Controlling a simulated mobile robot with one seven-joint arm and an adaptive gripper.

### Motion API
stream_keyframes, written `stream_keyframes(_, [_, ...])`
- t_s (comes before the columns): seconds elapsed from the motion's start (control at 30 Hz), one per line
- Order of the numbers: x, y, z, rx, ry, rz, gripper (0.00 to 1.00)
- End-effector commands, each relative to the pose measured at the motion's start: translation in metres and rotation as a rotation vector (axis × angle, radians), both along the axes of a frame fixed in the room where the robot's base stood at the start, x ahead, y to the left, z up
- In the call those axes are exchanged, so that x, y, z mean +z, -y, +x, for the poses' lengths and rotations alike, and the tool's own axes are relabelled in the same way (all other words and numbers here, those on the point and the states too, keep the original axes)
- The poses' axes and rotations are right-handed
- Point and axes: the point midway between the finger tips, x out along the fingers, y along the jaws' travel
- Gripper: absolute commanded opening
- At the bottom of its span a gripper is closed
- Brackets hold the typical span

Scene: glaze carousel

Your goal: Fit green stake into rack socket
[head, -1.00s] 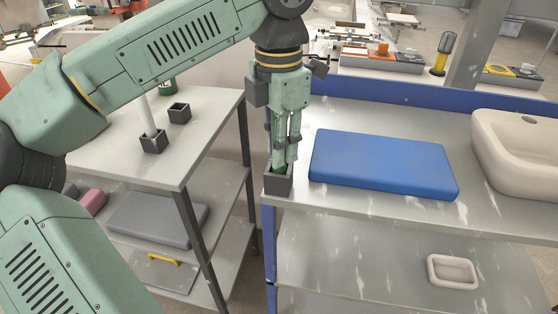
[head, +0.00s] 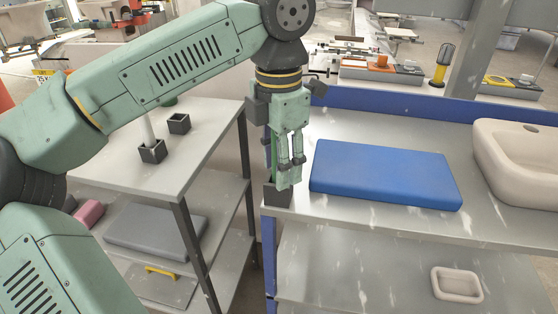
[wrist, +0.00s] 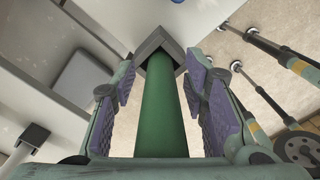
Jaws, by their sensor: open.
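The green stake (wrist: 163,115) runs down into a dark square rack socket (wrist: 160,42) in the wrist view. In the head view the socket (head: 278,196) stands at the left front corner of the blue-edged bench, and a thin strip of the stake (head: 274,155) shows just left of my fingers. My gripper (wrist: 161,75) is open, with a purple-padded finger on each side of the stake and gaps between pads and stake. In the head view my gripper (head: 291,163) is above the socket and partly hides the stake. How deep the stake sits is hidden.
A blue slab (head: 385,175) lies right of the socket, with a pale basin (head: 520,165) beyond. On the left table (head: 130,180), a dark holder (head: 152,151) has a white rod, and an empty one (head: 179,123) stands behind it. A pale tray (head: 457,284) sits on the lower shelf.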

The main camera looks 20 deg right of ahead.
Motion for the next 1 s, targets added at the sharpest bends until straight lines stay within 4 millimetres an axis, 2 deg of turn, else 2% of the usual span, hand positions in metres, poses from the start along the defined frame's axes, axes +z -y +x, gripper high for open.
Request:
stream_keyframes(0.17, [0.006, 0.0, 0.0, 0.0, 0.001, -0.001, 0.4])
stream_keyframes(0.27, [0.019, 0.0, 0.001, 0.002, 0.003, 0.0, 0.4])
stream_keyframes(0.7, [0.11, 0.0, 0.001, 0.003, 0.002, 0.001, 0.4])
stream_keyframes(0.83, [0.121, 0.0, 0.001, 0.001, 0.0, 0.001, 0.4])
stream_keyframes(1.0, [0.124, 0.0, 0.001, 0.001, 0.0, 0.0, 0.4])
